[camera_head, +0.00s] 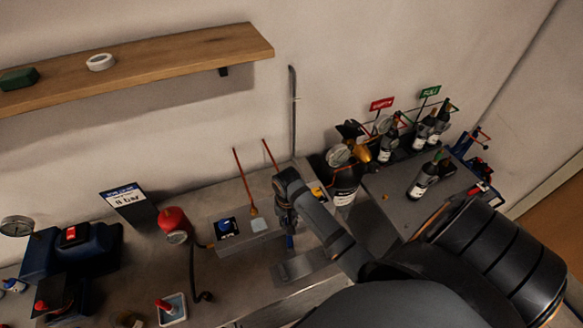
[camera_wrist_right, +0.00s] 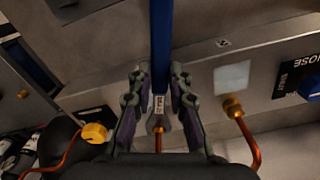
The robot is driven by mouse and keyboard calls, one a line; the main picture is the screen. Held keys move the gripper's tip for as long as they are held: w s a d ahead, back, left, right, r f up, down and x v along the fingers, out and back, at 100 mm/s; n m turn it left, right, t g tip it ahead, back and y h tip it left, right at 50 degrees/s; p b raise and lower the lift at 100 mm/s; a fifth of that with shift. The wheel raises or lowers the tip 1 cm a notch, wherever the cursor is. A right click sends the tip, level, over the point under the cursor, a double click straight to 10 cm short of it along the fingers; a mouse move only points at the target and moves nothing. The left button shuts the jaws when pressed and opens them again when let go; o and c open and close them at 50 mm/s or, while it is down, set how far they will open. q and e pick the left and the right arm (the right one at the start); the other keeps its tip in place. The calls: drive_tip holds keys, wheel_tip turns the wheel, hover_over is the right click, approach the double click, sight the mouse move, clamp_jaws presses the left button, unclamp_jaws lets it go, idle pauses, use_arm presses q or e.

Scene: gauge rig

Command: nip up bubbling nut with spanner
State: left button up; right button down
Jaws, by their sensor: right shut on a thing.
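My right gripper (camera_head: 287,208) is over the grey panel box at the bench's middle. In the right wrist view the gripper (camera_wrist_right: 160,88) is shut on a blue-handled spanner (camera_wrist_right: 161,40). The spanner's metal open end (camera_wrist_right: 158,124) points down the picture, at the end of a copper pipe (camera_wrist_right: 158,144). The nut there is mostly hidden, so I cannot tell whether the jaws are around it. Another brass nut (camera_wrist_right: 233,108) with a copper pipe is to the right; it shows in the head view too (camera_head: 253,211). I see no bubbles. My left gripper is not in view.
A red cylinder with gauge (camera_head: 174,222) and a pressure sign (camera_head: 124,198) stand left of the panel box. A brass-topped dark bottle (camera_head: 345,178) is close right of my gripper. Several bottles stand on a grey surface (camera_head: 385,190) at right. A wooden shelf (camera_head: 150,62) hangs above.

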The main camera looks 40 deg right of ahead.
drive_tip(key=shift+w+a+m, duration=0.35)
drive_tip(key=shift+a+m, duration=0.15)
drive_tip(key=shift+m, duration=0.1)
idle(0.5)
drive_tip(key=shift+s+d+n, duration=0.15)
drive_tip(key=shift+d+n, duration=0.15)
drive_tip(key=shift+s+d+n, duration=0.2)
drive_tip(key=shift+d+n, duration=0.05)
drive_tip(key=shift+n, duration=0.05)
drive_tip(key=shift+s+d+n, duration=0.1)
drive_tip(key=shift+d+n, duration=0.05)
drive_tip(key=shift+n, duration=0.15)
drive_tip(key=shift+s, duration=0.15)
drive_tip(key=shift+s+a, duration=0.4)
drive_tip(key=shift+s, duration=0.3)
drive_tip(key=shift+s+a, duration=0.4)
drive_tip(key=shift+s, duration=0.25)
drive_tip(key=shift+s+a, duration=0.4)
drive_tip(key=shift+s, duration=0.3)
